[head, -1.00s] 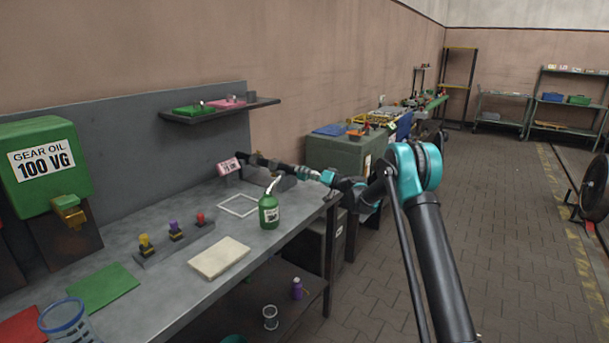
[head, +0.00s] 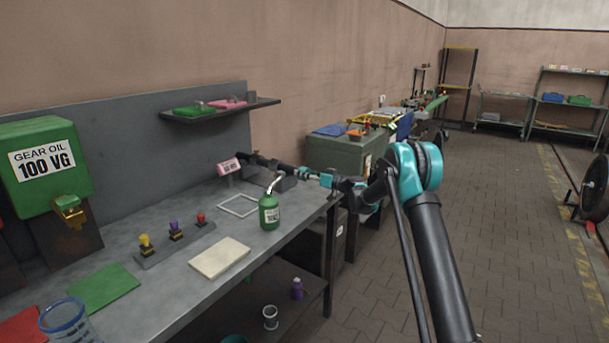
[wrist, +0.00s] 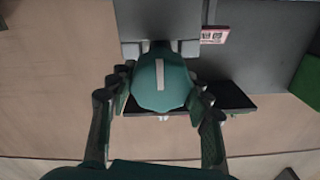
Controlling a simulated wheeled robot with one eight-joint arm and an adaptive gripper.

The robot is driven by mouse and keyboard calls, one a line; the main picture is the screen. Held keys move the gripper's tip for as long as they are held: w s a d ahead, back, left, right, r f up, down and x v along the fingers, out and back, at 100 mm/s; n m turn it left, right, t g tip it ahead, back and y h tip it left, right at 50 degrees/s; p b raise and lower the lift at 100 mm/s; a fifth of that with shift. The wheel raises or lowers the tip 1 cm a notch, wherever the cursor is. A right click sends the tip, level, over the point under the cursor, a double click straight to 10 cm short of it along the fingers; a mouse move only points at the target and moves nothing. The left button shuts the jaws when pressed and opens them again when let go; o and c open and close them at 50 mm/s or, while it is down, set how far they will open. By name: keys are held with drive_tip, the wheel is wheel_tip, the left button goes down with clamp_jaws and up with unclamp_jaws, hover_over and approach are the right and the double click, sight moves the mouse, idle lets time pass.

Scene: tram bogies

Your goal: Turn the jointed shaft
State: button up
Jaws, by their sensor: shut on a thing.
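The jointed shaft (head: 272,164) runs from the back of the workbench toward my gripper, at the bench's far right end. In the wrist view its rounded teal end (wrist: 161,86) with a white stripe sits between the two fingers. My gripper (wrist: 160,92) is shut on this end, one finger on each side. In the head view my gripper (head: 330,180) is small and partly hidden by my own arm. A pink sign (head: 229,166) stands by the shaft and also shows in the wrist view (wrist: 214,35). Its marks are too small to read.
A green oil can (head: 269,212) stands near the bench's front edge, close to the shaft. A pale pad (head: 219,258) and a rack of coloured knobs (head: 174,243) lie left of it. A wall shelf (head: 240,107) hangs above.

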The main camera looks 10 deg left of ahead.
drive_tip(key=shift+f, duration=0.1)
drive_tip(key=o, duration=1.2)
drive_tip(key=shift+d, duration=0.15)
drive_tip(key=v, duration=1.1)
drive_tip(key=shift+s+d, duration=0.2)
drive_tip(key=shift+d, duration=0.15)
drive_tip(key=s+d+f+m+g+h, duration=0.1)
drive_tip(key=s+d+f+m+h, duration=0.2)
drive_tip(key=s+d, duration=0.8)
drive_tip(key=s+d+f+m+h, duration=0.4)
drive_tip(key=s+d+h, duration=0.4)
drive_tip(key=s, duration=1.4)
drive_tip(key=s+d+f+m+g+h, duration=0.1)
drive_tip(key=s+d+f+m+h, duration=0.2)
drive_tip(key=s+d, duration=1.1)
drive_tip(key=shift+s+d+f+m+g+h, duration=0.1)
drive_tip(key=shift+s+f+h, duration=0.2)
drive_tip(key=shift+s+h, duration=0.2)
drive_tip(key=shift+s+a+f+m+g+h, duration=0.1)
drive_tip(key=shift+s+f+h, duration=0.25)
drive_tip(key=shift+s, duration=0.3)
drive_tip(key=shift+s+d+f+m+g+h, duration=0.1)
drive_tip(key=shift+s+f+h, duration=0.15)
drive_tip(key=shift+s+h, duration=0.25)
